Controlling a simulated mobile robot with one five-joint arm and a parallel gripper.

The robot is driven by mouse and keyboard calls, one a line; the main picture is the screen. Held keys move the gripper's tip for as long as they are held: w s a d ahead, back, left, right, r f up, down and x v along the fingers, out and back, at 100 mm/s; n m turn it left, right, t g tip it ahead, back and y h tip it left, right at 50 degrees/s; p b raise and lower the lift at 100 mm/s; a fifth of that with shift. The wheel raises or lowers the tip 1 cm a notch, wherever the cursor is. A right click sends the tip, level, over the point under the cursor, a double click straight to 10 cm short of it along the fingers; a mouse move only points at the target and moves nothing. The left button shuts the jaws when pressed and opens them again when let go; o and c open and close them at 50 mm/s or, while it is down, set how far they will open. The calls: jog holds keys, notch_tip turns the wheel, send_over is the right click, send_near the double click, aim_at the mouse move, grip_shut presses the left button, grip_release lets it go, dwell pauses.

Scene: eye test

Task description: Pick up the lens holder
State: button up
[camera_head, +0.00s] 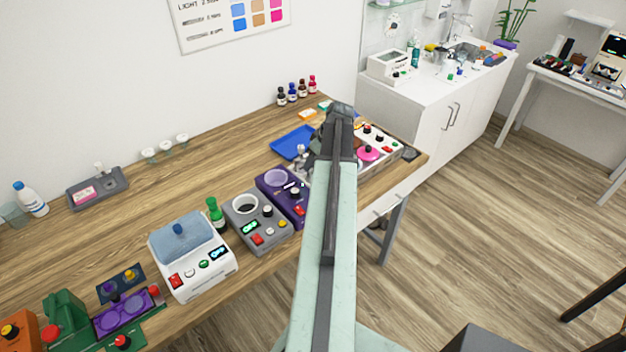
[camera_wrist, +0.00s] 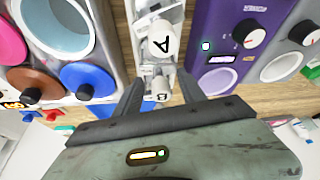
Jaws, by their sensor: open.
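My gripper (camera_wrist: 159,78) is open, its two dark fingers apart in the wrist view. Between and beyond the fingers is a narrow white stand (camera_wrist: 143,45) with white round parts marked A (camera_wrist: 161,40) and B (camera_wrist: 160,86). I cannot tell whether the fingers touch it, or whether it is the lens holder. In the head view my arm hides most of that spot; a small pale piece (camera_head: 301,155) shows just left of my gripper (camera_head: 340,112). A purple plate with two round recesses (camera_head: 125,312) lies at the front left of the bench; its identity is also unclear.
A purple device (camera_wrist: 232,45) with knobs stands right of the stand in the wrist view, and a pale device with a round opening (camera_wrist: 62,28) stands left. A grey device (camera_head: 258,222) and a white device (camera_head: 192,262) line the bench (camera_head: 140,222). A blue tray (camera_head: 290,143) lies behind.

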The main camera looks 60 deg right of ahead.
jog(key=shift+r, duration=0.1)
grip_shut()
dwell(1.2)
